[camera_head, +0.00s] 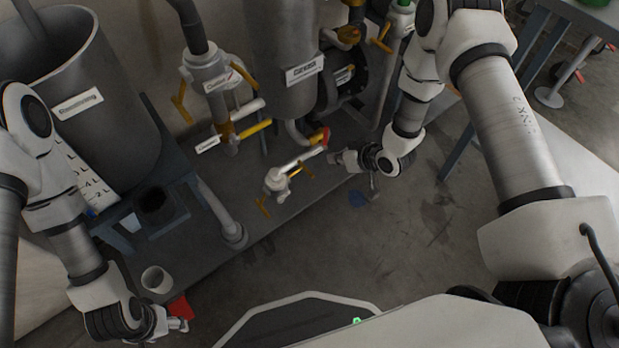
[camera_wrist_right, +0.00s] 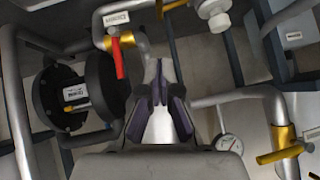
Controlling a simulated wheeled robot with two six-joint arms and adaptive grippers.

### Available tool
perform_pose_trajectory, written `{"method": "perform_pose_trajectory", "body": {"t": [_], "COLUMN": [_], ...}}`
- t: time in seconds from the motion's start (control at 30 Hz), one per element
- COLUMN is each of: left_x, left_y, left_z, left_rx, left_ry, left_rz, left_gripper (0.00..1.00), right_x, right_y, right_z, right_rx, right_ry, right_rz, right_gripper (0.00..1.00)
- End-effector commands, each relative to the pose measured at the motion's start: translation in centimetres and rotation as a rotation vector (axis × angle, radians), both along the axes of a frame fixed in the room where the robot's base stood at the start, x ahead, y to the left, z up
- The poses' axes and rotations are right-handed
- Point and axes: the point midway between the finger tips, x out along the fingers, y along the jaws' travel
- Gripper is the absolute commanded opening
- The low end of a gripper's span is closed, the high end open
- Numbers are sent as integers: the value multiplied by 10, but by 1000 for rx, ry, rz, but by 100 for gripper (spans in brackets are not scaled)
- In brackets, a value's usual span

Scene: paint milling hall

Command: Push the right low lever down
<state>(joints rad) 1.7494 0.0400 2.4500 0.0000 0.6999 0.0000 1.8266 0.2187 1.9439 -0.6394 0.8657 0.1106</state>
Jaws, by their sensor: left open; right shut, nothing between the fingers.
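Low on the pipework in the head view are a red lever (camera_head: 325,137) at the end of a bent pipe and small yellow levers (camera_head: 263,207) on a pale valve. I cannot tell for sure which one is the right low lever. My right gripper (camera_head: 337,158) is shut and empty, just right of and below the red lever. In the right wrist view its closed fingers (camera_wrist_right: 160,92) point toward the pipes, with a red lever (camera_wrist_right: 118,57) hanging from a yellow collar to their left, apart from them. My left gripper (camera_head: 183,324) is open at bottom left.
A dark pump (camera_wrist_right: 60,95), a gauge (camera_wrist_right: 229,146) and a yellow valve handle (camera_wrist_right: 280,155) surround the right fingers. Open floor (camera_head: 400,235) lies below the right gripper.

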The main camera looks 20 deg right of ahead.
Motion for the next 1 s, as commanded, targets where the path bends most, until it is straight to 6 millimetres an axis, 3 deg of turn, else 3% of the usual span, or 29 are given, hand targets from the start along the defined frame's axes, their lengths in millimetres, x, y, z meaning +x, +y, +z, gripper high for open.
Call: {"method": "perform_pose_trajectory", "body": {"t": [0.17, 0.6, 0.8, 1.0], "left_x": [1, 0, 0, 0], "left_y": [0, 0, 0, 0], "left_z": [-7, -56, -69, -70], "left_rx": [0, 0, 0, 0], "left_ry": [-1, -1, -1, -1], "left_rz": [0, 0, 0, 0], "left_gripper": [64, 64, 64, 64], "right_x": [9, 62, 59, 58], "right_y": [6, 40, 44, 45], "right_z": [-11, -80, -105, -107], "right_rx": [-1, -1, 0, -1], "right_ry": [-1, 1, 2, 2], "right_rz": [3, 2, 0, 0], "right_gripper": [0, 0, 0, 0]}}
